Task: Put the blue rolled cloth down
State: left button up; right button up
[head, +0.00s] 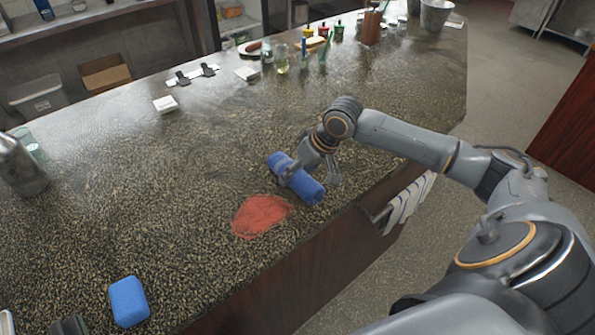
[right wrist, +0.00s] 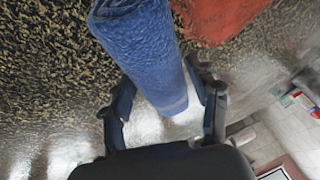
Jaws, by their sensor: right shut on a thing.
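The blue rolled cloth (head: 281,164) is in my right gripper (head: 311,178), just over or on the speckled dark counter (head: 190,200) near its front edge. I cannot tell whether the cloth touches the counter. My right gripper's fingers are closed around the roll. In the right wrist view, the roll (right wrist: 145,50) runs between the two fingers (right wrist: 168,105), with its near end pointing at the palm. A red-orange patch (head: 260,216) lies on the counter just left of the cloth; it also shows in the right wrist view (right wrist: 215,15). My left gripper is not clearly seen.
A blue sponge-like block (head: 129,301) lies at the near left. A metal bottle (head: 20,165) stands at the left edge. Jars and bottles (head: 305,45) cluster at the back. A striped towel (head: 408,203) hangs at the counter's front. The counter's middle is clear.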

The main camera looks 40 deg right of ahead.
jog(key=shift+f, duration=0.3)
jog(key=shift+f, duration=0.15)
jog(key=o, duration=1.2)
jog(key=shift+c, duration=0.2)
jog(key=shift+s+d+r, duration=0.15)
jog(key=shift+r, duration=0.35)
jog(key=b+v, duration=0.1)
jog(key=v, duration=1)
jog(key=shift+b, duration=0.3)
jog(key=shift+r, duration=0.1)
